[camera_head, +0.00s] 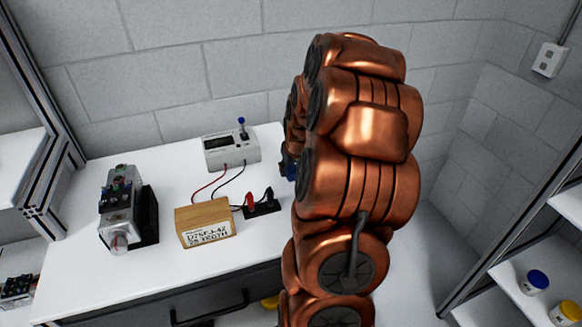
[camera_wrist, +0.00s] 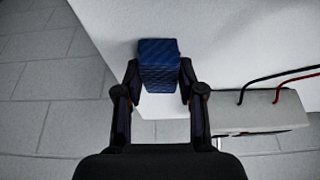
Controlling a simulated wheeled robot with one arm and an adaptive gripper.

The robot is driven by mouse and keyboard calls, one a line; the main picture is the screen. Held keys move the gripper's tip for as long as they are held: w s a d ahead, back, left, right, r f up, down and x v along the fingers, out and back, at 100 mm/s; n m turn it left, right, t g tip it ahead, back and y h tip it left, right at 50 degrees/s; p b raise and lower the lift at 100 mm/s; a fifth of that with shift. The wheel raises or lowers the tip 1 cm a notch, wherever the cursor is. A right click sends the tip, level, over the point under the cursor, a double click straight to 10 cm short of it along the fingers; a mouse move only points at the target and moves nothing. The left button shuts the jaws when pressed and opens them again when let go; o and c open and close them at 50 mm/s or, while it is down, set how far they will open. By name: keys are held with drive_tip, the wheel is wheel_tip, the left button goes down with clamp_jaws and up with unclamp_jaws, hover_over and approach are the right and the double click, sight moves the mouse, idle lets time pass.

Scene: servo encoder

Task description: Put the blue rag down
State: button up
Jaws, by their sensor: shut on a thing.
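The blue rag (camera_wrist: 158,60) is a folded, textured dark blue block in the wrist view. My gripper (camera_wrist: 158,78) is shut on it, with one black finger on each side. The rag is over the white tabletop (camera_wrist: 225,30), near the table's edge and corner. I cannot tell whether it touches the top. In the head view my copper-coloured arm hides most of the gripper and rag; a small dark blue patch shows at the arm's left side, too little to identify.
Shelves with blue-lidded and yellow-lidded jars (camera_head: 535,281) stand right. A brick wall is behind.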

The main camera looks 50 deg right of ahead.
drive_tip(key=shift+f, duration=0.25)
drive_tip(key=o, duration=1)
drive_tip(key=shift+r, duration=0.15)
drive_tip(key=shift+r, duration=0.15)
drive_tip(key=b+v, duration=0.3)
drive_tip(key=v, duration=0.9)
